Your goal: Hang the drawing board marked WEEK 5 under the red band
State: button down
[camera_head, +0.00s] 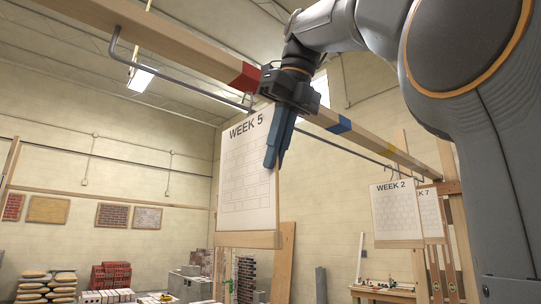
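The drawing board marked WEEK 5 (245,185) is upright below the grey metal rail (190,72), close under the red band (245,77) on the wooden beam. A small hook shows at the rail near its top edge; whether it carries the board is unclear. My gripper (275,158) points down at the board's upper right edge, its blue fingers overlapping that edge in the picture. The fingers lie close together and one largely covers the other, so whether they touch or pinch the board cannot be told.
A blue band (338,125) and a yellow band (392,148) mark the beam farther right. Boards marked WEEK 2 (397,212) and WEEK 7 (432,215) hang at the right end. Sacks (47,286) and bricks (110,276) stand below left.

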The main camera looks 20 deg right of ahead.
jog(key=shift+w+f+b, duration=0.1)
jog(key=shift+f+b, duration=1.05)
jog(key=shift+f, duration=0.5)
